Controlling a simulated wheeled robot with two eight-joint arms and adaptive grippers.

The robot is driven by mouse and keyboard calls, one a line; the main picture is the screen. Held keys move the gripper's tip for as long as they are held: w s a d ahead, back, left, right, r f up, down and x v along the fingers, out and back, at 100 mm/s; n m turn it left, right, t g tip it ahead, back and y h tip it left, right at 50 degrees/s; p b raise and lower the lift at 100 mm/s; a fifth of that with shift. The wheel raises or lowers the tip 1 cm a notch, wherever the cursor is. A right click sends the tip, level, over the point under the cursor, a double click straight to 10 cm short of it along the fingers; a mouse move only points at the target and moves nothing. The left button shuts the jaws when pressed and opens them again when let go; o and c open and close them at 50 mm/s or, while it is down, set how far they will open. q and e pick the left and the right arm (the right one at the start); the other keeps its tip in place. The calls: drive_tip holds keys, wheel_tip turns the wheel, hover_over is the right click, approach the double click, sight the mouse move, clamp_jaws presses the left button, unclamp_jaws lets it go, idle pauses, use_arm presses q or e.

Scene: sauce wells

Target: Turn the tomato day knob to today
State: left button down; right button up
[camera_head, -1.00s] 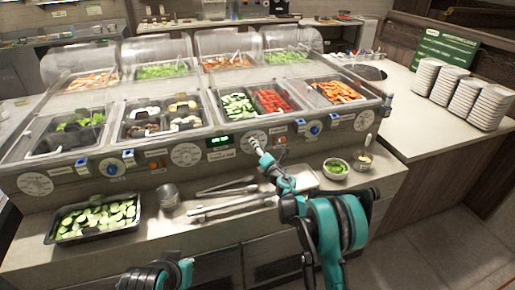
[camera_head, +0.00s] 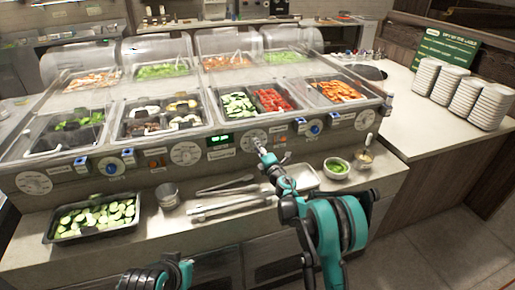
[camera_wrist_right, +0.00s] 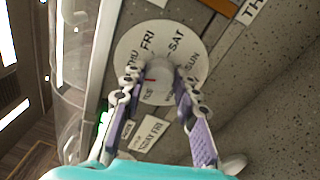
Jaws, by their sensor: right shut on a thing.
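The day dial (camera_head: 246,137) is a white disc on the counter's front panel, in the middle of the head view. In the right wrist view the dial (camera_wrist_right: 128,48) shows day names, including FRI, SAT, SUN and THU. Its round grey knob (camera_wrist_right: 157,82) carries a red mark on the left side of its face, near the THU and TUE side. My right gripper (camera_head: 262,148) is shut on the knob; in the wrist view its fingers (camera_wrist_right: 156,97) are on both sides. The fingers hide part of the lettering. My left gripper is out of view; only part of that arm shows.
A green-lit display (camera_head: 220,139) sits left of the dial; its text is too small to read. Other white dials (camera_head: 186,153) and blue knobs (camera_head: 314,128) line the panel. Tongs (camera_head: 228,207), a metal cup (camera_head: 168,195) and a cucumber tray (camera_head: 62,236) lie on the ledge below.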

drive_tip(key=shift+a+f+m+t+h+b, duration=0.1)
drive_tip(key=shift+m+t+h+b, duration=0.25)
drive_tip(key=shift+m, duration=3.2)
drive_tip(key=shift+f+m+t+h+b, duration=0.15)
drive_tip(key=shift+m+h+b, duration=0.3)
drive_tip(key=shift+m, duration=3.1)
drive_tip(key=o, duration=1.2)
drive_tip(key=shift+c, duration=0.2)
drive_tip(key=shift+r, duration=0.1)
